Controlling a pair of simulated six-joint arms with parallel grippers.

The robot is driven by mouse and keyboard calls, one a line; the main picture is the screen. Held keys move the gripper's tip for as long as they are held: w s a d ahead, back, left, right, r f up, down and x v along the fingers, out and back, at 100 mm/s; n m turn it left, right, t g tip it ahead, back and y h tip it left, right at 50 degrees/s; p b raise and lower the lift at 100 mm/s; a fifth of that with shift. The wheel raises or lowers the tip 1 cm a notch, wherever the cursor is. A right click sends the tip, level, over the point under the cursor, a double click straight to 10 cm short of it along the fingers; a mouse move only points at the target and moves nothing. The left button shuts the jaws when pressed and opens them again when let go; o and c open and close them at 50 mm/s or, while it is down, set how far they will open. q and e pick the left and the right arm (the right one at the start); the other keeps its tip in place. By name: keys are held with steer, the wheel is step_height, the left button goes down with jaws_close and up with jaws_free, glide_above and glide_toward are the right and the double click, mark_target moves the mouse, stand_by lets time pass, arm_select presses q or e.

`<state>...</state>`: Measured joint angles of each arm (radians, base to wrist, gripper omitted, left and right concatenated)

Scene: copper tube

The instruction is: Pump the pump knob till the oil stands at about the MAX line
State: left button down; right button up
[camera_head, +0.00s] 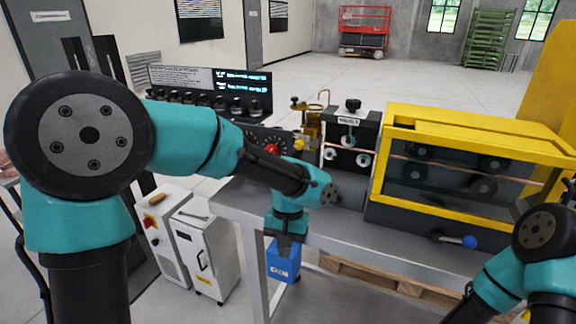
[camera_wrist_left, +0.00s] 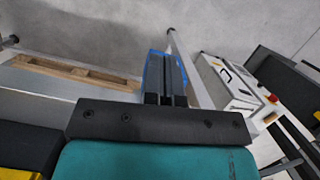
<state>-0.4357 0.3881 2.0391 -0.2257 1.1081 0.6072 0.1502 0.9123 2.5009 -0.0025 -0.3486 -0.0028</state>
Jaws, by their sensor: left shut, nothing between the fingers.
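A small brass oiler (camera_head: 307,126) with a bent copper tube stands on the far side of the bench, left of the black roller block. A dark knob on a thin stem (camera_head: 295,103) tops its left side; this looks like the pump knob. The oil level and a MAX line are too small to make out. My left gripper (camera_head: 286,248) hangs low at the bench's front edge, well below and in front of the oiler, pointing down. In the left wrist view its fingers (camera_wrist_left: 166,99) are together and empty. My right gripper is outside the frame.
A blue can (camera_head: 284,268) stands below the bench edge, behind my left gripper. A red knob (camera_head: 271,150) sits on a dial panel. A yellow-framed guard (camera_head: 470,130) fills the right of the bench. A white cabinet (camera_head: 208,255) stands at lower left.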

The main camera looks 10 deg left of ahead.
arm_select(q)
steer(key=shift+w+r, duration=0.1)
steer(key=w+a+r+n+t, duration=0.2)
steer(key=w+a+r+n, duration=0.3)
steer(key=w+r+n, duration=0.5)
steer(key=shift+w+n, duration=1.15)
steer(key=shift+n, duration=2.05)
steer(key=f, duration=1.4)
steer(key=shift+s+d, duration=0.15)
steer(key=shift+s, duration=0.25)
